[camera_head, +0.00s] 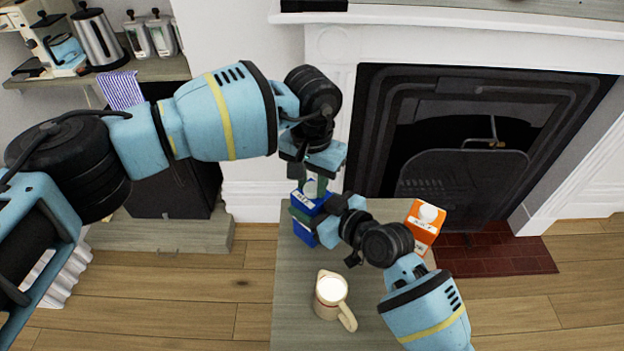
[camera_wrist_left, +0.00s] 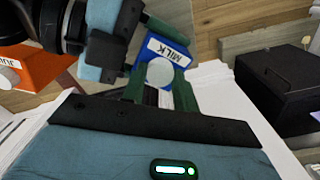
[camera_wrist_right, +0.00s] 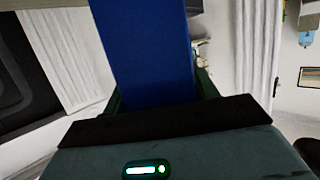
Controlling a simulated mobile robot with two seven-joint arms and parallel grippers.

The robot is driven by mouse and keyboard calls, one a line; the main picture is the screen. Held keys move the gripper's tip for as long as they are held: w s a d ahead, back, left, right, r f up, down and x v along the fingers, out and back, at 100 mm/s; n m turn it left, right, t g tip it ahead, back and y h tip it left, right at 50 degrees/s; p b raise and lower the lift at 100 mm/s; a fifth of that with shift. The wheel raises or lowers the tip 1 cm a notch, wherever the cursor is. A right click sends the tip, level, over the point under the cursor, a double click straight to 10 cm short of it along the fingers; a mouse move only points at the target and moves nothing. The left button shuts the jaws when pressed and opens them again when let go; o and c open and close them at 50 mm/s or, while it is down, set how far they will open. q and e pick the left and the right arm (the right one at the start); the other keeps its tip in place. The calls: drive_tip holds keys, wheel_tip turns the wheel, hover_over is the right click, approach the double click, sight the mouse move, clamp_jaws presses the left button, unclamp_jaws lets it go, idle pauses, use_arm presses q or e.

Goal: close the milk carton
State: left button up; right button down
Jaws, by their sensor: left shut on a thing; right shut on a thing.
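The blue milk carton (camera_head: 304,236) with a white label stands at the back left of the narrow table (camera_head: 290,300). It also shows in the left wrist view (camera_wrist_left: 176,57), and its blue side fills the middle of the right wrist view (camera_wrist_right: 148,50). My right gripper (camera_head: 312,219) is shut on the carton's body from the side. My left gripper (camera_head: 315,186) points down over the carton's top, its green fingers shut on the round white cap (camera_wrist_left: 160,73). The cap is at the carton's top; I cannot tell whether it is fully seated.
An orange juice carton (camera_head: 425,224) stands at the table's back right, beside my right arm. A cream mug (camera_head: 331,293) with a white drink stands near the front. A fireplace (camera_head: 460,150) is behind the table. A shelf (camera_head: 150,70) with kitchen things is at the upper left.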

use_arm(q)
drive_tip(key=m, duration=0.2)
drive_tip(key=shift+m, duration=0.4)
drive_tip(key=o, duration=1)
drive_tip(key=shift+r, duration=0.1)
wheel_tip(320, 180, up, 12)
drive_tip(key=shift+f, duration=0.1)
use_arm(e)
drive_tip(key=shift+c, duration=1.8)
unclamp_jaws()
drive_tip(key=shift+d, duration=0.1)
use_arm(q)
drive_tip(key=shift+r, duration=0.35)
use_arm(e)
drive_tip(key=v, duration=0.7)
drive_tip(key=shift+s+d+r, duration=0.15)
drive_tip(key=shift+s+d, duration=0.05)
drive_tip(key=shift+s, duration=0.1)
